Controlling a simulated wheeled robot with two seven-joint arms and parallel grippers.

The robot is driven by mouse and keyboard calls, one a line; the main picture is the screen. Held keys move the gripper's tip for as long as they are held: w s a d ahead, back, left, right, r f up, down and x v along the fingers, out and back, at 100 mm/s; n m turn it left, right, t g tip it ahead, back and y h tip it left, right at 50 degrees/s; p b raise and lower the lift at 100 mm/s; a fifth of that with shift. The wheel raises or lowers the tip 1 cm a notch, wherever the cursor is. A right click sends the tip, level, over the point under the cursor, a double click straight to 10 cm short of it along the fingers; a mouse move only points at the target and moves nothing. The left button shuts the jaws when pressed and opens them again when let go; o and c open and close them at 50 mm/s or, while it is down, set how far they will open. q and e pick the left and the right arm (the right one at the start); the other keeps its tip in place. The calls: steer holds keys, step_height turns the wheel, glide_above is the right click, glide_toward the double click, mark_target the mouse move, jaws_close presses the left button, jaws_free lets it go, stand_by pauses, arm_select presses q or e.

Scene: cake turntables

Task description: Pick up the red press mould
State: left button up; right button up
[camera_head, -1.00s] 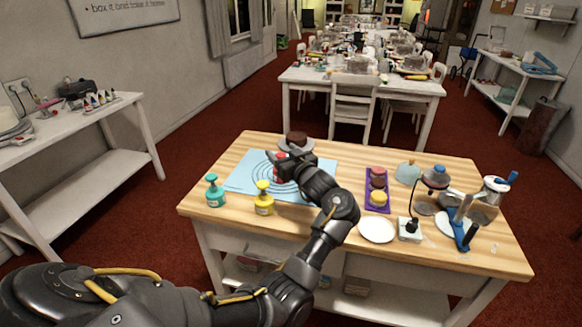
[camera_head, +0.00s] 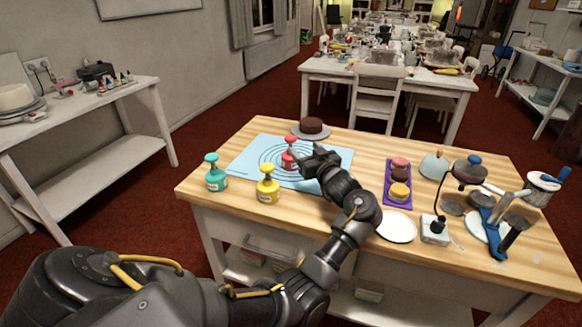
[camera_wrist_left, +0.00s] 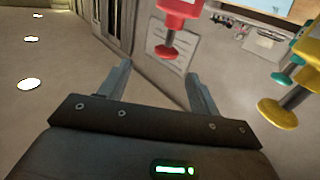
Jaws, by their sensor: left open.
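The red press mould (camera_head: 289,160) stands upright on the light-blue ringed mat (camera_head: 250,155). My left gripper (camera_head: 303,158) is open and empty, just right of the mould in the head view. In the left wrist view the open fingers (camera_wrist_left: 160,85) show, with the red mould (camera_wrist_left: 181,8) upside down at the top, its knob beyond the fingers and a little right of centre. I cannot tell whether they touch. A teal press mould (camera_head: 216,178) and a yellow one (camera_head: 267,188) stand near the table's front left. My right gripper is out of view.
A brown cake (camera_head: 311,125) on a grey stand is behind the mat. To the right are a purple tray (camera_head: 389,187) with small cakes, a white plate (camera_head: 396,228) and cluttered tools with a blue-handled stand (camera_head: 490,235). Bare wood lies along the front left.

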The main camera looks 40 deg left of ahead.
mark_target(289, 138)
arm_select(q)
steer(key=x, duration=0.7)
steer(key=s+f+x, duration=0.1)
steer(key=x, duration=0.2)
steer(key=shift+w+a, duration=0.2)
steer(key=shift+a, duration=0.3)
steer(key=shift+w+a, duration=0.1)
steer(key=shift+r, duration=0.1)
steer(key=shift+c, duration=0.5)
jaws_close()
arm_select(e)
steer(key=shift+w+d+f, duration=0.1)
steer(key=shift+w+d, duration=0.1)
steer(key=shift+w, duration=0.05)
